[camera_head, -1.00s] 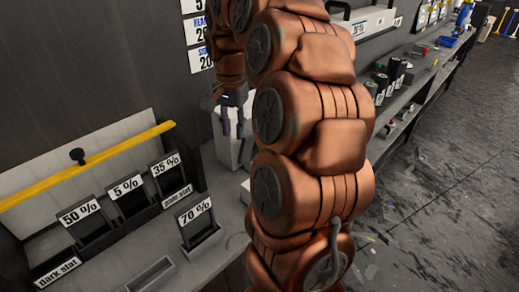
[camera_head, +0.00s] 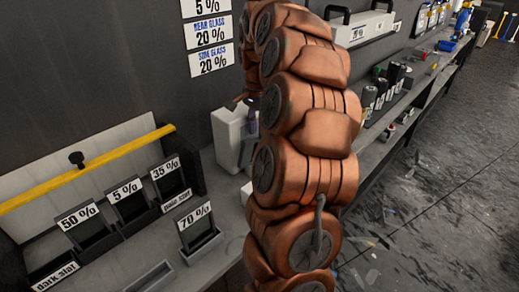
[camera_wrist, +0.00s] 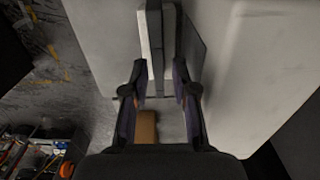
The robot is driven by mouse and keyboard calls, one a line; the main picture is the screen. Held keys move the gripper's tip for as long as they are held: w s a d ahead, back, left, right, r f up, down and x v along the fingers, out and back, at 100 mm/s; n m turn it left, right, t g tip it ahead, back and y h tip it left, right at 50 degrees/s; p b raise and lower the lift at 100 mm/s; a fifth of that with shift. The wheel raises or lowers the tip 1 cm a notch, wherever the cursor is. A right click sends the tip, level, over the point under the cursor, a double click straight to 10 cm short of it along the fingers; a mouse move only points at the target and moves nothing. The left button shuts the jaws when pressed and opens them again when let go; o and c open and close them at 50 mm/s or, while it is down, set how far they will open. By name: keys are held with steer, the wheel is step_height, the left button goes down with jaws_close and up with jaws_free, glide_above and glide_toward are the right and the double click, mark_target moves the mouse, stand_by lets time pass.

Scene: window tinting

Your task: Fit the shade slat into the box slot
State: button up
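Slats labelled 50 % (camera_head: 95,232), 5 % (camera_head: 130,206) and 35 % (camera_head: 171,182) stand in a dark rack on the bench. A separate dark slat labelled 70 % (camera_head: 199,232) stands in its own holder in front of the rack. My gripper (camera_wrist: 160,75) is away from these slats, at a pale box-like container (camera_head: 228,138), mostly hidden behind my arm in the head view. In the wrist view its two fingers are apart, around or just above a narrow pale-and-grey part (camera_wrist: 155,38). I cannot tell whether they touch it. No slat shows in the fingers.
A yellow bar (camera_head: 85,172) with a black knob lies across a white panel behind the rack. An empty shallow tray (camera_head: 152,276) is at the bench front. Dark bottles (camera_head: 382,90) stand right of my arm. Open floor (camera_head: 450,190) lies to the right.

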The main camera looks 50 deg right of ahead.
steer(key=shift+s+d+f+p, duration=0.15)
steer(key=shift+f+p, duration=0.8)
steer(key=shift+f, duration=1.5)
jaws_close()
